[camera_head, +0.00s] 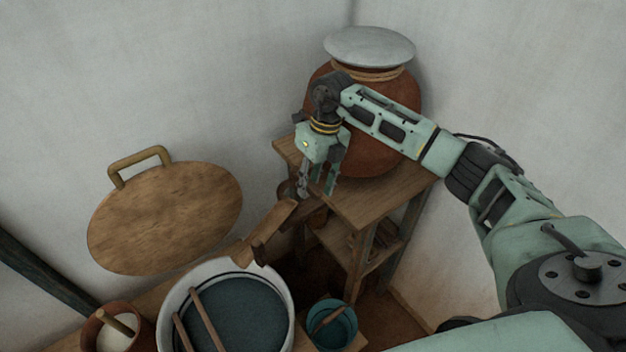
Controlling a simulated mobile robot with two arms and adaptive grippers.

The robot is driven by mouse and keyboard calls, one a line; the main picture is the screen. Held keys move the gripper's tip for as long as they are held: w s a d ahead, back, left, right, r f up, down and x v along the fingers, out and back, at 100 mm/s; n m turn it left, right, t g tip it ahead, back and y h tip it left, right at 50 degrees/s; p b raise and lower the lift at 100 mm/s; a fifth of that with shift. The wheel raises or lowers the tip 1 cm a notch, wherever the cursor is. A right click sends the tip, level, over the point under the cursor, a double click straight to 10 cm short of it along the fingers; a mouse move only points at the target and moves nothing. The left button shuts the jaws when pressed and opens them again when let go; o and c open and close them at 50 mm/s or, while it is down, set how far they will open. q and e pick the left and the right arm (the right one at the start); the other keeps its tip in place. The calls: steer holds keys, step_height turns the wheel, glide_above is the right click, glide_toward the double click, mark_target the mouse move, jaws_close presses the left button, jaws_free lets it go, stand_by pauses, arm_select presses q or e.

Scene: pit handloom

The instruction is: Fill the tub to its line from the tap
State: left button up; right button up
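The white tub (172,301) stands at the bottom centre, holding dark blue-grey liquid (245,310). A dark line runs around the inside near its rim. Two wooden sticks lie across the tub. A large clay pot (365,160) sits on a wooden stand, and a wooden spout (272,222) slopes from there down to the tub's rim. My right gripper (317,192) points down in front of the pot, above the spout's upper end, with its fingers apart. The tap is not clearly seen; the gripper covers that area. I cannot tell whether water is flowing. My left gripper is out of view.
A round wooden lid (165,218) with a handle leans on the wall at left. A clay pot (138,333) with pale contents stands left of the tub. A teal bucket (335,326) stands right of it. The stand (375,200) has a lower shelf. A pale lid (369,46) covers the clay pot.

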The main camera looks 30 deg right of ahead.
jaws_close()
stand_by(0.4)
